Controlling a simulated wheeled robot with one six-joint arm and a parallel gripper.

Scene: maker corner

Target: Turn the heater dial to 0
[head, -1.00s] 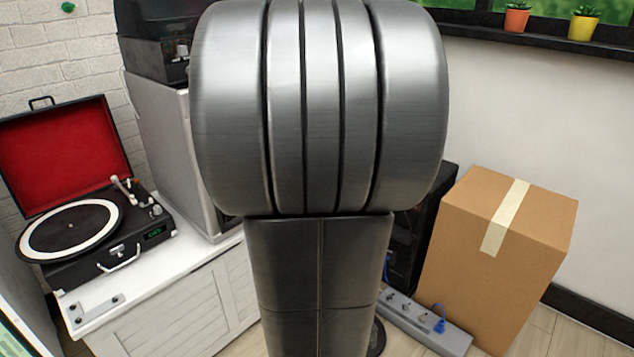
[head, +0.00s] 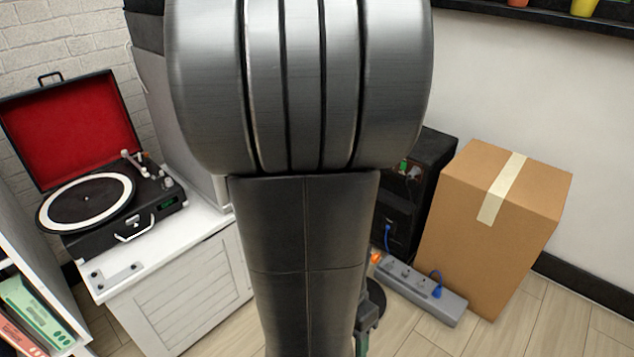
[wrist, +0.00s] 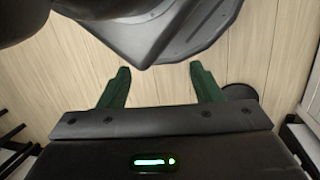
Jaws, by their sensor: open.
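I cannot make out a heater or its dial in either view; my arm hides the middle of the head view. My gripper (wrist: 159,68) shows in the wrist view with its two green fingers spread apart and nothing between them. It points over the wood floor. A small part of it seems to show low beside my arm in the head view.
A black box (head: 433,165) stands behind my arm, beside a taped cardboard box (head: 490,250). A power strip (head: 425,290) with a blue plug lies on the floor before them. A record player (head: 100,215) sits on a white cabinet (head: 180,310). Books (head: 35,310) fill a left shelf.

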